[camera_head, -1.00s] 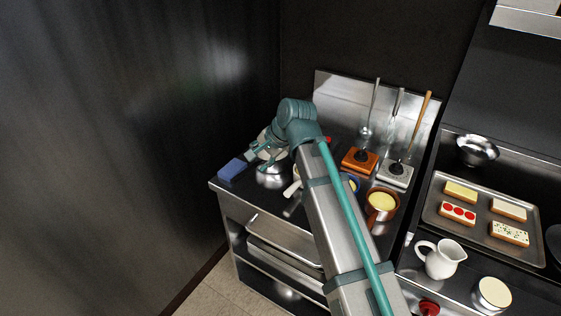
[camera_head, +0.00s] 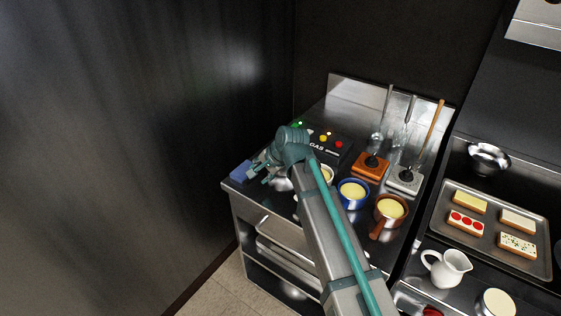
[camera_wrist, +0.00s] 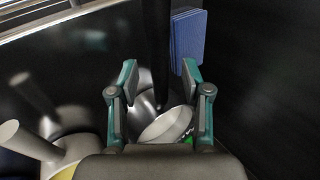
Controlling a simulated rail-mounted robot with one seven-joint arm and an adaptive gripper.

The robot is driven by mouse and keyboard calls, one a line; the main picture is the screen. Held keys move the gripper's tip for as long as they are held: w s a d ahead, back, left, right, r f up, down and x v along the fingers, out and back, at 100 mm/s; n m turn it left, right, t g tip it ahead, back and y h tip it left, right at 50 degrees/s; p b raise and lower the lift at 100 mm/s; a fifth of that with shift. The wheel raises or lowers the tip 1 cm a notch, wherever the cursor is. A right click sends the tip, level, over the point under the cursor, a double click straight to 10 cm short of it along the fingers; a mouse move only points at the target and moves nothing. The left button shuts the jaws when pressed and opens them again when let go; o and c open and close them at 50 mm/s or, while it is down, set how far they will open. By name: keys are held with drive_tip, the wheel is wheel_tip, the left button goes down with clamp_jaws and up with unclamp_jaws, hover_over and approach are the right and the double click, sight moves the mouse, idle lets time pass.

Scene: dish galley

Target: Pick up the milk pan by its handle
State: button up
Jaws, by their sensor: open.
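What I take for the milk pan is a steel pan with a whitish inside. It shows between my fingers in the wrist view (camera_wrist: 146,118), with a dark handle (camera_wrist: 155,45) running up the picture. In the head view only a bit of the steel pan (camera_head: 281,184) shows below my wrist; its handle is hidden there. My gripper (camera_wrist: 159,74) is open and empty, its two fingers on either side of the handle's line in the picture. It also shows in the head view (camera_head: 265,173), above the counter's left end. I cannot tell its height above the handle.
A white pan (camera_head: 328,174), a blue pan (camera_head: 345,200) and a brown pan (camera_head: 380,222) stand to the right. A gas panel (camera_head: 328,147) is behind, a dark wall (camera_head: 150,130) to the left.

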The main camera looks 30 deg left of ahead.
drive_tip(key=shift+x, duration=0.75)
clamp_jaws()
drive_tip(key=shift+r, duration=0.1)
